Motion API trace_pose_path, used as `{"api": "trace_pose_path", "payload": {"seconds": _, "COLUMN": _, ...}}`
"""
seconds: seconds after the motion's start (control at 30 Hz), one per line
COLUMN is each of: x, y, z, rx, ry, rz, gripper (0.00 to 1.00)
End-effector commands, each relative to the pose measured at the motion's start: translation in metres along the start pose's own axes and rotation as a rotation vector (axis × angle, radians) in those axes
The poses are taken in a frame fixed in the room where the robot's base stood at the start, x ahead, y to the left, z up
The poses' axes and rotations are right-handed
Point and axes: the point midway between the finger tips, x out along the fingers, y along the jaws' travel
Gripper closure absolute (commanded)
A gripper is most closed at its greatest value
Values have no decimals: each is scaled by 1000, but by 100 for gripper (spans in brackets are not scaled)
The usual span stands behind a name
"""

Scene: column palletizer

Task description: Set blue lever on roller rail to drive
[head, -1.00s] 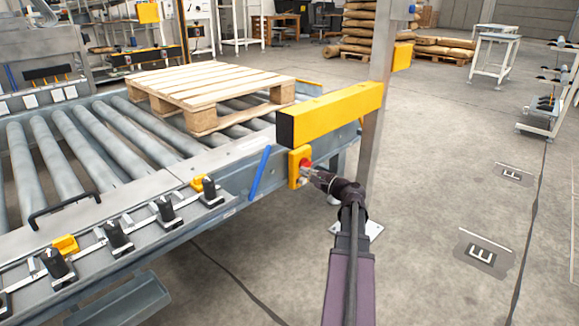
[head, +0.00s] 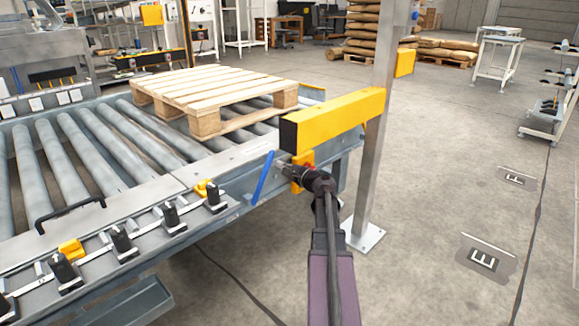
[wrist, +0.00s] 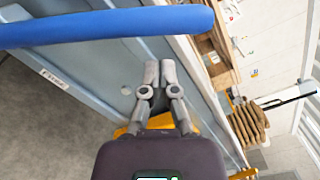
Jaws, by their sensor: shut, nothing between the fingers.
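The blue lever (head: 263,178) stands on the side of the roller rail (head: 225,175), its top tilted to the right. My gripper (head: 282,168) is shut and empty just right of the lever in the head view, in front of the yellow box with the red button (head: 304,164). In the wrist view the lever (wrist: 110,27) crosses the upper left as a thick blue bar. There the shut fingers (wrist: 160,70) point towards it, and a gap shows between their tips and the bar. The lever's pivot is not clear.
A wooden pallet (head: 215,98) lies on the rollers. A yellow beam (head: 335,118) juts from a metal post (head: 372,150) just above my gripper. Several black-handled clamps (head: 122,238) line the rail's front edge. The floor (head: 430,200) to the right is open.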

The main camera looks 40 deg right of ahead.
Motion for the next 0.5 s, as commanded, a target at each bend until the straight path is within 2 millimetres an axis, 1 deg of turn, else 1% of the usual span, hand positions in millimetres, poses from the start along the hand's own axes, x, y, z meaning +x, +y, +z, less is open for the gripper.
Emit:
{"api": "trace_pose_path", "payload": {"seconds": 0.03, "x": 1, "y": -1, "z": 6, "rx": 0, "ry": 0, "rz": 0, "gripper": 100}}
{"api": "trace_pose_path", "payload": {"seconds": 0.2, "x": 3, "y": 0, "z": 14, "rx": 0, "ry": 0, "rz": 0, "gripper": 100}}
{"api": "trace_pose_path", "payload": {"seconds": 0.5, "x": 4, "y": 0, "z": 14, "rx": 0, "ry": -1, "rz": 0, "gripper": 100}}
